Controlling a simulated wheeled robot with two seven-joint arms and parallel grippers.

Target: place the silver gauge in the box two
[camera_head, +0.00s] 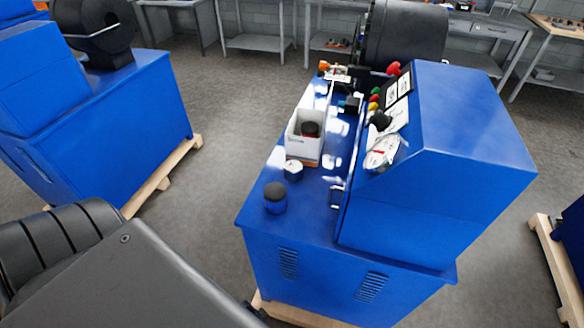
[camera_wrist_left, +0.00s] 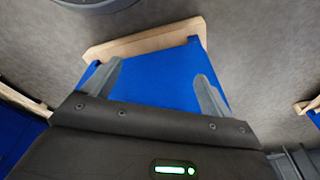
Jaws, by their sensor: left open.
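A small round gauge with a pale, silvery face (camera_head: 293,170) stands on the blue machine's deck. Just behind it is a white open box (camera_head: 304,146) with a dark round item (camera_head: 310,129) inside. I cannot read which box number it bears. My left gripper (camera_wrist_left: 158,70) shows in the left wrist view with its two grey fingers spread apart and nothing between them. A blue surface and a wooden pallet edge lie beyond the fingers; the gauge and box do not show there. My right gripper is not in view.
A dark-topped blue cylinder (camera_head: 275,198) stands on the deck in front of the gauge. The blue machine's tall housing (camera_head: 440,170) rises to the right, with coloured knobs (camera_head: 375,97). Another blue machine (camera_head: 120,120) stands left. Grey floor (camera_head: 225,130) lies open between them.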

